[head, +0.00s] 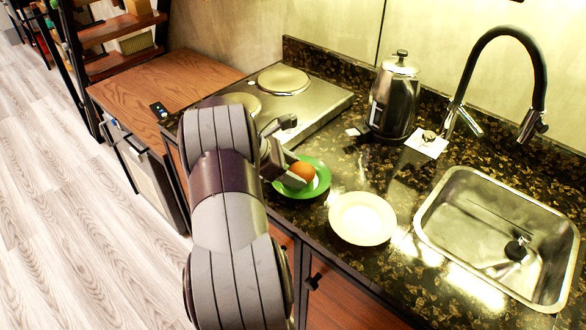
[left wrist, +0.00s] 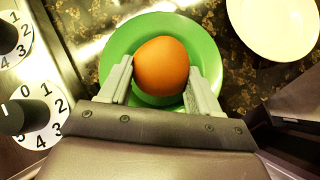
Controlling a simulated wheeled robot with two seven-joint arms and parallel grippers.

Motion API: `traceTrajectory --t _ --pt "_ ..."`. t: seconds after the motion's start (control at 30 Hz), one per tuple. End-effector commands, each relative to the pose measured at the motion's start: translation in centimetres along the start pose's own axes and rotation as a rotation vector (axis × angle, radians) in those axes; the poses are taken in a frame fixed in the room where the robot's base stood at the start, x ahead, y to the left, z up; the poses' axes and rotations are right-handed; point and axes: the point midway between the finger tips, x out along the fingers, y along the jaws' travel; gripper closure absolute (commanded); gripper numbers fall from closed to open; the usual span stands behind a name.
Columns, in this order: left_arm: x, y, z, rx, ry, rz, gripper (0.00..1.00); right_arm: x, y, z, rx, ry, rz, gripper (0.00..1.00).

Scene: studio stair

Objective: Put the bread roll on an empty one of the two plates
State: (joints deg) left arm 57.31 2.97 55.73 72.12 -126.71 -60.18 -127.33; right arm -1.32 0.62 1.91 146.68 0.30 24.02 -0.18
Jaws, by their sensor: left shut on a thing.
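The bread roll (head: 303,171), a round orange-brown ball, is between the fingers of my left gripper (head: 289,178). In the left wrist view the two fingers press on the roll (left wrist: 162,66) from both sides. The green plate (head: 319,188) is directly under or behind the roll; I cannot tell whether the roll touches it. No other thing shows on the green plate, though the roll and gripper hide part of it. The white plate (head: 362,218) is empty, to the right of the green plate and nearer the counter's front edge. My right gripper is not in view.
A steel sink (head: 455,200) with a black tap (head: 540,75) is at the right. A metal kettle (head: 393,98) stands behind the plates. A two-plate hob (head: 315,98) is at the back left, its knobs (left wrist: 30,115) close to my left gripper. Dark counter is free around the white plate.

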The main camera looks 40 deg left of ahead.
Motion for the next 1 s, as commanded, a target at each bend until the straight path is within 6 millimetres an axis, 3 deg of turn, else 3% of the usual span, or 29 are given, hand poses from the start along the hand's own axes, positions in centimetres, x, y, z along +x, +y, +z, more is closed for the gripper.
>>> traceTrajectory --t 0.27,0.3,0.67,0.77,1.0 --pt "0.3 0.0 -0.3 0.001 0.0 0.0 0.68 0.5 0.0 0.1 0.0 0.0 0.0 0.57" --pt "0.2 0.0 -0.2 0.001 0.0 0.0 0.28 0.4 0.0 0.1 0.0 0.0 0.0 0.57" --pt "-0.4 0.1 0.3 0.001 0.0 0.001 0.27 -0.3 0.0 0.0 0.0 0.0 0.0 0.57" --pt "-2.2 0.1 0.1 0.002 0.0 0.004 0.27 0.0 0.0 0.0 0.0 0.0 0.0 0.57" --pt "-8.6 0.1 0.0 0.001 0.001 0.004 0.27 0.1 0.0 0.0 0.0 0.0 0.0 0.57"
